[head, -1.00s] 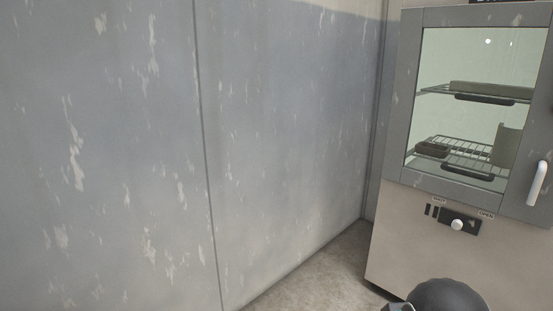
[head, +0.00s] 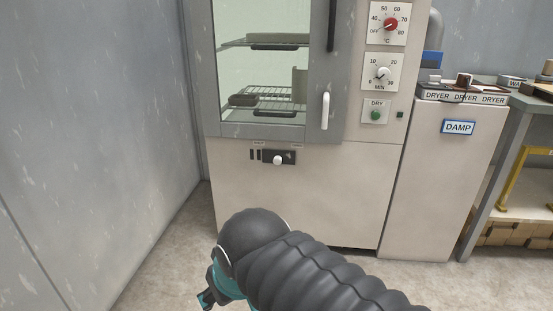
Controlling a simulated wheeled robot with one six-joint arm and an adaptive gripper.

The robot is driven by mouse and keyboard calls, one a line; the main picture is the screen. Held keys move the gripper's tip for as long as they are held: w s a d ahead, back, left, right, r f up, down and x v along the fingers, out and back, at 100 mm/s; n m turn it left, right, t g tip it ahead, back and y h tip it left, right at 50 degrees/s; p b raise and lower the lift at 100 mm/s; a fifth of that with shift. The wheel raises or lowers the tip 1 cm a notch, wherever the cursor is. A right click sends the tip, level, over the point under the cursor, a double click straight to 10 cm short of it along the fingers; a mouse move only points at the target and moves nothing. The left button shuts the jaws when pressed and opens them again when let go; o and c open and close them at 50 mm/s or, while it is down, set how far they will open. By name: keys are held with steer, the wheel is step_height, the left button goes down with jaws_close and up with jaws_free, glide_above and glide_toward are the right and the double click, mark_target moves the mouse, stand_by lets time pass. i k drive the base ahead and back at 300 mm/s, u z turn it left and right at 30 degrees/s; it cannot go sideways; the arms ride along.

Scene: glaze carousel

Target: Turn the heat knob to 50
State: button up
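The heat knob (head: 391,24) is a red round knob on a white dial plate (head: 376,38) at the top of the dryer cabinet's right-hand panel. The plate is marked OFF, 40, 50, 60, 70, 80 and °C. The knob's exact setting is too small to read. My arm comes in from the bottom right in a dark ribbed sleeve. A small teal and dark part at its end, apparently my gripper (head: 207,298), shows at the bottom edge, low and well away from the knob. Its fingers cannot be made out.
Below the heat knob are a white-pointer minutes dial (head: 382,73) and a green DRY button (head: 375,115). The glass door (head: 325,60) has a white handle (head: 325,110). A slider (head: 278,159) sits beneath. A DAMP cabinet (head: 440,180) and a bench stand right. Floor is clear at left.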

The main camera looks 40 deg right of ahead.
mark_target(391, 23)
steer(key=z, duration=1.35)
steer(key=k, duration=0.35)
steer(key=u, duration=0.3)
steer(key=i, duration=1.2)
steer(key=z, duration=0.5)
